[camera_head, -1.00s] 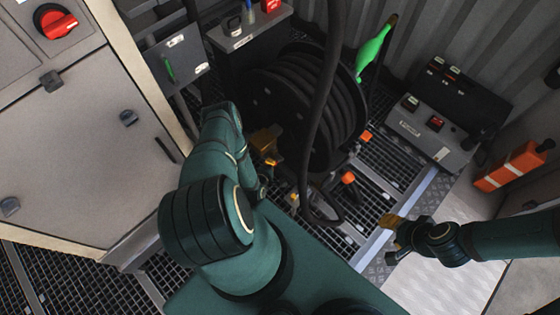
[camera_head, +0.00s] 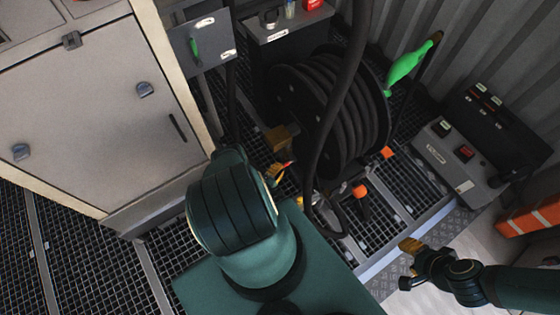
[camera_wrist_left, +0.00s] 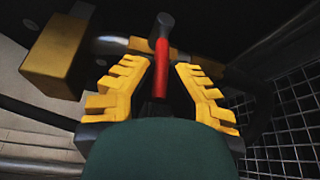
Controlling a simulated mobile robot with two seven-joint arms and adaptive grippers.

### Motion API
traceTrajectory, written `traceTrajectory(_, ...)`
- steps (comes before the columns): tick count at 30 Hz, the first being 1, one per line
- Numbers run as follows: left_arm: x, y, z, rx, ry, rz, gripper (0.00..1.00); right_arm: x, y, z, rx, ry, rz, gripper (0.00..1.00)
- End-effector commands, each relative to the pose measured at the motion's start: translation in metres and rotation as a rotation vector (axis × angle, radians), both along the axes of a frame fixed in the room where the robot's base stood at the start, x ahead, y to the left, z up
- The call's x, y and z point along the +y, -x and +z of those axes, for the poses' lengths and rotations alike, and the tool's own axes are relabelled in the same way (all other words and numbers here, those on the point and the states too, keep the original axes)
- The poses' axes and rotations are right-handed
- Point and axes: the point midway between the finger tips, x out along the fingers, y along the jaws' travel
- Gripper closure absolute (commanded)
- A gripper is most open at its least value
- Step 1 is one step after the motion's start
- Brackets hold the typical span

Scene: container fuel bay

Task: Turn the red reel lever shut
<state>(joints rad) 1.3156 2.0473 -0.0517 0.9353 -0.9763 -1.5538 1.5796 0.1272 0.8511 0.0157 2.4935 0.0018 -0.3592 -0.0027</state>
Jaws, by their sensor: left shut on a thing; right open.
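The red reel lever (camera_wrist_left: 161,66) shows in the left wrist view as a red bar with a dark round end, between the yellow fingers of my left gripper (camera_wrist_left: 160,92). My left gripper is shut on it. In the head view my left gripper (camera_head: 273,174) is mostly hidden behind my arm, and a bit of the red lever (camera_head: 286,164) shows beside it. The black hose reel (camera_head: 335,110) stands just beyond. My right gripper (camera_head: 408,262) is open and empty, low at the right, apart from the reel.
A brass-coloured block (camera_wrist_left: 55,55) and a pipe sit close to the lever. A black hose (camera_head: 335,100) hangs in front of the reel. A grey cabinet (camera_head: 90,120) stands at left, a grey control box (camera_head: 450,160) at right. Grating floor (camera_head: 75,245) lies between.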

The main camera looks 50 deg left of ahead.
Motion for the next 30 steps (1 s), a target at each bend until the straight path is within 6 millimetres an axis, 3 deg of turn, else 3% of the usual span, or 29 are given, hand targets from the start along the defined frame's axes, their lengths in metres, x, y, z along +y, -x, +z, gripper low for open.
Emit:
traceTrajectory(1, 0.0067, -0.0011, 0.0014, -0.008, -0.009, 0.010, 1.00, 0.0000, 0.0000, -0.0001, 0.000, 0.000, 0.000, 0.53)
traceTrajectory(16, 0.0095, -0.0013, 0.0006, -0.014, -0.012, 0.013, 1.00, -0.0001, 0.0000, -0.0004, 0.000, 0.000, 0.000, 0.53)
traceTrajectory(17, 0.0095, -0.0013, 0.0006, -0.014, -0.012, 0.013, 0.74, -0.0001, 0.0000, -0.0004, 0.000, 0.000, 0.000, 0.53)
traceTrajectory(19, 0.0086, -0.0011, 0.0003, -0.014, -0.010, 0.011, 0.51, -0.0001, 0.0000, -0.0004, 0.000, 0.000, 0.000, 0.53)
traceTrajectory(30, 0.0032, 0.0025, -0.0007, -0.012, -0.003, 0.005, 0.51, 0.0000, 0.0000, -0.0002, 0.000, 0.000, 0.000, 0.53)
